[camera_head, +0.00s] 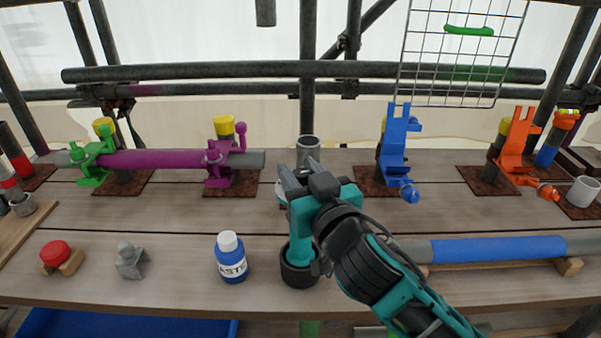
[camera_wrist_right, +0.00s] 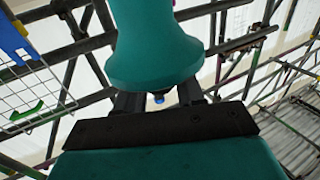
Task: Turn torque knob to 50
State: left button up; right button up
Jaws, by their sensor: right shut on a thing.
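My right gripper (camera_head: 292,180), teal and black, is over the middle of the bench, its dark fingers close together. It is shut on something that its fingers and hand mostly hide. In the right wrist view the two dark fingers (camera_wrist_right: 160,100) show under a large teal flared part, with a small blue thing (camera_wrist_right: 158,98) between them. I cannot make out the torque knob or any scale. A black round cup (camera_head: 298,268) stands just below the hand, with a teal part above it. My left gripper is not in view.
A white-capped blue bottle (camera_head: 231,260) stands left of the cup. A blue bracket (camera_head: 396,148) and an orange bracket (camera_head: 516,145) stand at the right. A purple tube (camera_head: 165,160) lies in clamps at the back left. A blue tube (camera_head: 500,249) lies at the right.

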jog(key=n+g+y, duration=0.3)
jog(key=y, duration=0.1)
jog(key=n+g+y, duration=0.3)
jog(key=n+y, duration=0.1)
jog(key=shift+w+d+r+g, duration=0.1)
jog(key=shift+w+d+g, duration=0.05)
jog(key=shift+g, duration=0.25)
jog(key=n+g+y, duration=0.2)
jog(key=n+g, duration=0.1)
jog(key=g, duration=0.2)
jog(key=n+g+y, duration=0.1)
jog(key=n+g, duration=0.1)
jog(key=g, duration=0.1)
jog(key=shift+n+g, duration=0.4)
jog(key=n+g, duration=0.1)
jog(key=g+b, duration=0.1)
jog(key=shift+f+n+g, duration=0.25)
jog(key=shift+n+g, duration=0.15)
jog(key=n+g+b, duration=0.1)
jog(key=g, duration=0.1)
jog(key=shift+f+n+g+h+b, duration=0.1)
jog(key=shift+n+g+h+b, duration=0.2)
jog(key=shift+b, duration=0.1)
jog(key=n+g+b, duration=0.1)
jog(key=g+b, duration=0.1)
jog(key=shift+n+g+h, duration=0.3)
jog(key=shift+n+h, duration=0.1)
jog(key=shift+r+n+g+h+b, duration=0.2)
jog(key=shift+n+g+h+b, duration=0.2)
jog(key=shift+n+g+b, duration=0.4)
